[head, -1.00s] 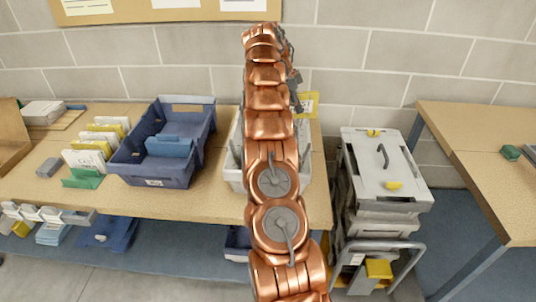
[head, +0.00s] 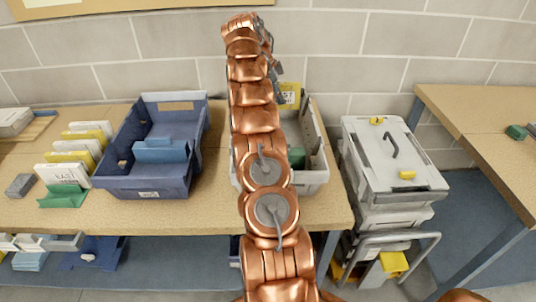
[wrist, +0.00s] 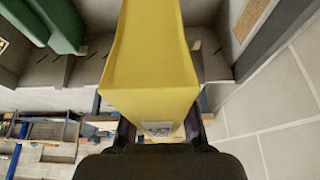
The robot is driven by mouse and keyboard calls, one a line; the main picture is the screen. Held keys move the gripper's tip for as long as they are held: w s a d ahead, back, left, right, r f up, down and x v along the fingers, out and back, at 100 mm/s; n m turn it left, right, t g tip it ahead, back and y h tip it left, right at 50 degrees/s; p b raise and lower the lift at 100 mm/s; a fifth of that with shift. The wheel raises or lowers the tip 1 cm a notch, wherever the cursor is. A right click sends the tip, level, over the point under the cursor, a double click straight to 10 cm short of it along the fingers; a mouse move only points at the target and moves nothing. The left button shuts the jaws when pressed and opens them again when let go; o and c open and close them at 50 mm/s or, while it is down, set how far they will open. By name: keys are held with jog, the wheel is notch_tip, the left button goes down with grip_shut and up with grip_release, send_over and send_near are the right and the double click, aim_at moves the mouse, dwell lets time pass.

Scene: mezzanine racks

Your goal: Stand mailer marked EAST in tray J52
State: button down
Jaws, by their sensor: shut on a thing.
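My gripper (wrist: 158,130) is shut on a yellow mailer (wrist: 152,55), with one dark finger on each side. In the head view the held mailer (head: 289,95) shows beside my arm, above the back of the grey tray (head: 317,180); its lettering is too small to read surely. Something green (head: 296,157) stands in the grey tray, and my arm hides much of that tray. A blue tray (head: 145,188) to the left holds a blue piece (head: 160,149); its front label is unreadable. Which tray is J52 cannot be told.
White and yellow mailers (head: 70,158) stand in a row at the bench's left, beside a green holder (head: 63,195). A stack of grey cases (head: 392,160) stands right of the bench (head: 215,205). A brick wall (head: 335,50) is close behind.

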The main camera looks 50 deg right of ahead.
aim_at(276, 102)
jog(key=shift+w+a+f+b, duration=0.1)
jog(key=shift+w+f+b, duration=0.2)
jog(key=shift+f+b, duration=0.3)
jog(key=shift+w+a+f+b, duration=0.1)
jog(key=shift+w+f+b, duration=0.25)
jog(key=shift+f, duration=1)
jog(key=shift+f+p, duration=0.35)
jog(key=shift+f, duration=3.95)
jog(key=shift+f, duration=0.2)
jog(key=c, duration=1)
grip_release()
jog(key=shift+r, duration=0.2)
